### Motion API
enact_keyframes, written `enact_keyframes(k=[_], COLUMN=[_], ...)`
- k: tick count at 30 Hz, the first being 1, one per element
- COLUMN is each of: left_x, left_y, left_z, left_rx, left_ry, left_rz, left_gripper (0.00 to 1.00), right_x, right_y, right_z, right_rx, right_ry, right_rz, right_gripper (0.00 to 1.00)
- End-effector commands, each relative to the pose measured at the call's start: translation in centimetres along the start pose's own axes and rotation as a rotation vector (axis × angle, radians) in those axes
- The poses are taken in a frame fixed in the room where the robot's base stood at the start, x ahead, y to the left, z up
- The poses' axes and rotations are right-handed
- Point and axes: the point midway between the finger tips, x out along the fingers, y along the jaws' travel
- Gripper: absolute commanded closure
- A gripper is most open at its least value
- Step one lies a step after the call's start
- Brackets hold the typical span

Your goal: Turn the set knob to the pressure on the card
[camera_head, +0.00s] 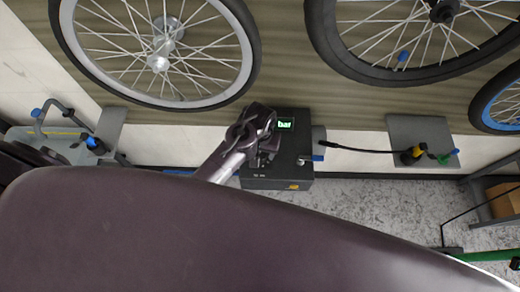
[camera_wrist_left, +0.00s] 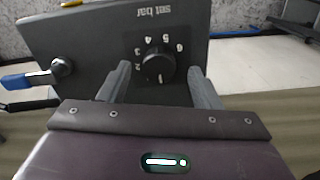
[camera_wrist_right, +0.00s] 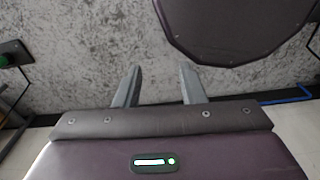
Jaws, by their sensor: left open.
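The black set knob (camera_wrist_left: 158,66) is on the dark pump box, ringed by white numbers under the words "set bar" in the left wrist view. A small white mark shows at its lower edge; I cannot tell if it is a pointer or a number. The box (camera_head: 262,183) has a lit green display (camera_head: 285,124) reading "bar"; its figures are hidden. My left gripper (camera_head: 266,132) is over the box, its open fingers (camera_wrist_left: 161,72) on either side of the knob. My right gripper (camera_wrist_right: 158,82) is open and empty above the speckled floor. I cannot make out the card.
Bicycle wheels (camera_head: 160,100) stand behind the box. A blue lever (camera_wrist_left: 24,80) sticks out from the box. A shelf with a carton (camera_head: 505,200) is at far right.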

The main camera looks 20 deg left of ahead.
Motion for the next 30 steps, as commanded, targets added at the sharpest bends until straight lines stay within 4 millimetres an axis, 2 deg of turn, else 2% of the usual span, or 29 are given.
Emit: enact_keyframes(k=[3, 6, 10, 14, 24, 30], left_x=[1.2, 1.8, 2.0, 2.0, 2.0, 2.0], left_y=[0.0, 0.0, 0.0, 0.0, 0.0, 0.0], left_z=[-0.1, -0.1, -0.1, -0.1, -0.1, -0.1], left_rx=[0.000, 0.000, 0.000, 0.000, 0.000, 0.010], left_ry=[0.000, 0.001, 0.003, 0.002, 0.002, 0.002], left_rz=[0.000, 0.000, 0.001, 0.000, 0.000, 0.000], left_gripper=[0.43, 0.43, 0.43, 0.43, 0.86, 0.87], right_x=[-0.4, -0.5, -0.5, -0.5, -0.5, -0.5], right_y=[0.0, 0.2, 0.6, 0.7, 0.7, 0.8], right_z=[-0.3, -1.5, -3.2, -3.5, -1.5, -1.5], right_rx=[-0.001, -0.001, -0.001, -0.002, -0.003, -0.003], right_ry=[0.004, 0.021, 0.048, 0.051, 0.023, 0.022], right_rz=[0.000, 0.003, 0.007, 0.009, 0.009, 0.009], right_gripper=[0.64, 0.64, 0.64, 0.64, 0.64, 0.64])
